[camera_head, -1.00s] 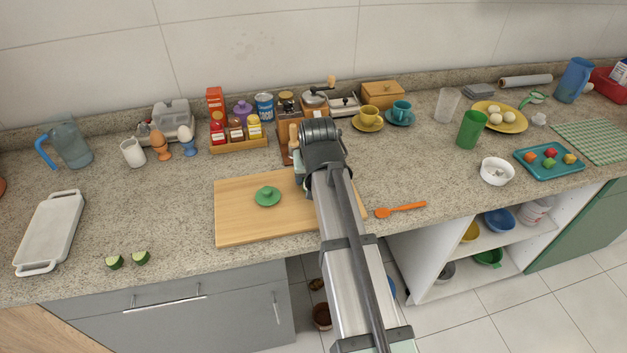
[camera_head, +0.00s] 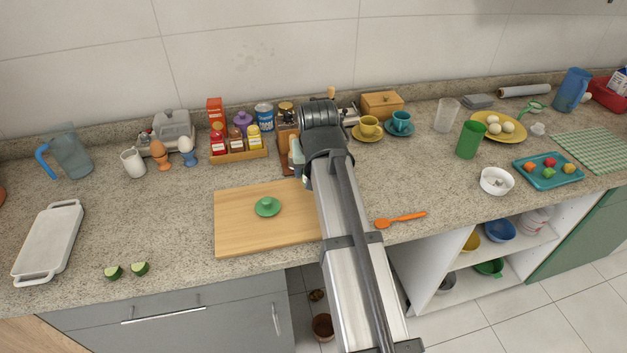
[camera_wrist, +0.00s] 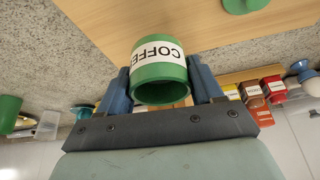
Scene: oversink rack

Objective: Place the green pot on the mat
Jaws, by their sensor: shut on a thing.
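In the wrist view, my gripper (camera_wrist: 160,78) is shut on a green pot (camera_wrist: 160,78) with a white label reading COFFEE. Its open rim faces the wrist camera, and no lid is on it. In the head view, my arm hides the pot and most of my gripper above the counter behind the board. The mat, a green checked cloth (camera_head: 590,150), lies flat at the far right of the counter, well apart from my gripper. A green knobbed lid (camera_head: 267,206) lies on the wooden board (camera_head: 235,230).
Between my arm and the mat stand a green cup (camera_head: 471,139), a clear glass (camera_head: 446,115), a white bowl (camera_head: 496,181), a yellow plate (camera_head: 515,135) with eggs and a teal tray (camera_head: 525,167). A spice rack (camera_head: 239,153) stands at the back.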

